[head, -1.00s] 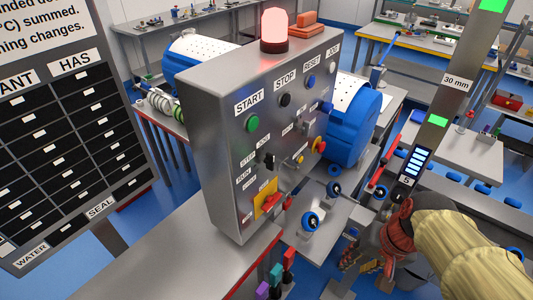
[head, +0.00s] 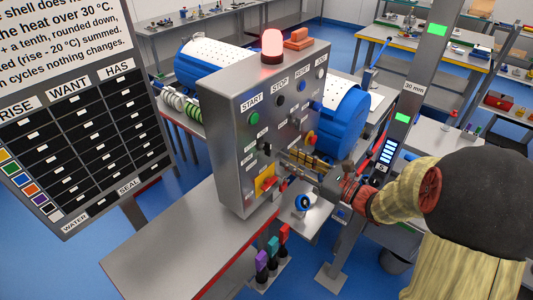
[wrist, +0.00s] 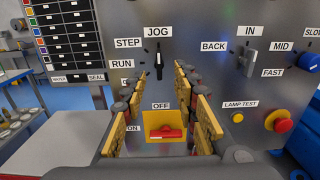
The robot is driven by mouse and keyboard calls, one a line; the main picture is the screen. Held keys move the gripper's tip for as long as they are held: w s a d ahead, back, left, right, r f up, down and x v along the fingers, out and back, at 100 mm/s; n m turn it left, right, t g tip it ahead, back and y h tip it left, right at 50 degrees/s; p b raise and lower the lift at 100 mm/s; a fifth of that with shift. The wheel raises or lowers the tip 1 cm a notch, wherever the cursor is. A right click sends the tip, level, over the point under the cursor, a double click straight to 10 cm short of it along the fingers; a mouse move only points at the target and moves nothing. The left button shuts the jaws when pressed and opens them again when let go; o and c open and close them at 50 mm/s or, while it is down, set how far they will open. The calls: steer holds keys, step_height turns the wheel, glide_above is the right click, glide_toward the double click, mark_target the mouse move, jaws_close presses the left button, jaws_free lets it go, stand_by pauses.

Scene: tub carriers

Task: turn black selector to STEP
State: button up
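The black selector (wrist: 158,62) is on the grey panel, centred between my fingers in the wrist view. Its handle stands upright, toward the JOG label (wrist: 158,32). The STEP label (wrist: 128,43) is at its upper left, with RUN (wrist: 122,64) below that. In the head view the selector (head: 267,148) is on the front of the control box (head: 236,175). My gripper (wrist: 158,76) is open and empty, its yellow-padded fingers pointing at the panel on either side of the selector. It also shows in the head view (head: 284,155). I cannot tell whether the fingertips reach around the handle.
Below the selector is a yellow plate with a red OFF/ON switch (wrist: 165,133). To the right are a grey BACK/IN lever (wrist: 249,62), a blue knob (wrist: 308,62) and a red push button (wrist: 279,122). A lit red beacon (head: 272,46) tops the box.

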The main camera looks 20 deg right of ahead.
mark_target(267, 149)
steer(key=x, duration=0.7)
steer(key=shift+w+a, duration=0.25)
steer(key=shift+w, duration=0.05)
steer(key=shift+c, duration=1.4)
steer(key=c, duration=0.4)
jaws_close()
